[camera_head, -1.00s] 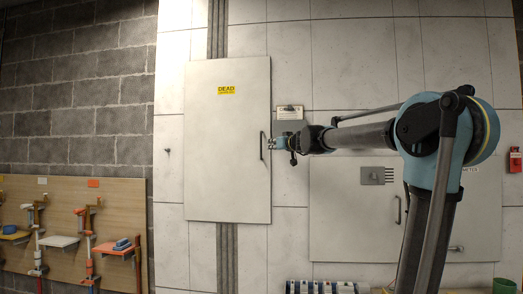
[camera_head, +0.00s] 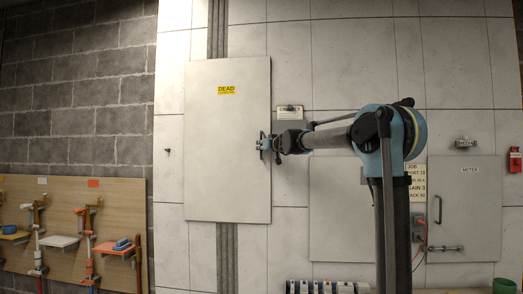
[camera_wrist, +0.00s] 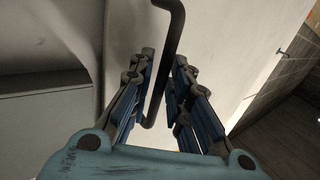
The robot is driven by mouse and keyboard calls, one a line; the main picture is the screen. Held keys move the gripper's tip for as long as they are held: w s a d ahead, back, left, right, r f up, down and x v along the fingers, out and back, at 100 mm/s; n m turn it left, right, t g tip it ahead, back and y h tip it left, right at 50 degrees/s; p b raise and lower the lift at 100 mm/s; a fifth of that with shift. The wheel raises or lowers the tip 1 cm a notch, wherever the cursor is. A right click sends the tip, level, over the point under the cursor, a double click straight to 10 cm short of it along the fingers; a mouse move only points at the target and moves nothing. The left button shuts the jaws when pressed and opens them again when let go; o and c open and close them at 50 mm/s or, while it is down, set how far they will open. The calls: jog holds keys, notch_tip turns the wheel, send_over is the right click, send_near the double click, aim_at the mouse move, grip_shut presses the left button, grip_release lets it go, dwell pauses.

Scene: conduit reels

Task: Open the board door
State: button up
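The board door (camera_head: 225,130) is a tall pale panel with a yellow DEAD label (camera_head: 226,88). My gripper (camera_head: 263,146) is at the door's right edge, at handle height, and covers the handle in the head view.
A clipboard (camera_head: 290,112) hangs just right of the door. A meter door (camera_head: 470,205) and a job notice (camera_head: 415,182) are farther right, beside my arm. A wooden rack (camera_head: 105,225) stands at left. Several reels (camera_head: 325,287) lie below.

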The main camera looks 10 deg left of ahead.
jog(key=shift+w+a, duration=0.25)
jog(key=shift+w, duration=0.1)
grip_shut()
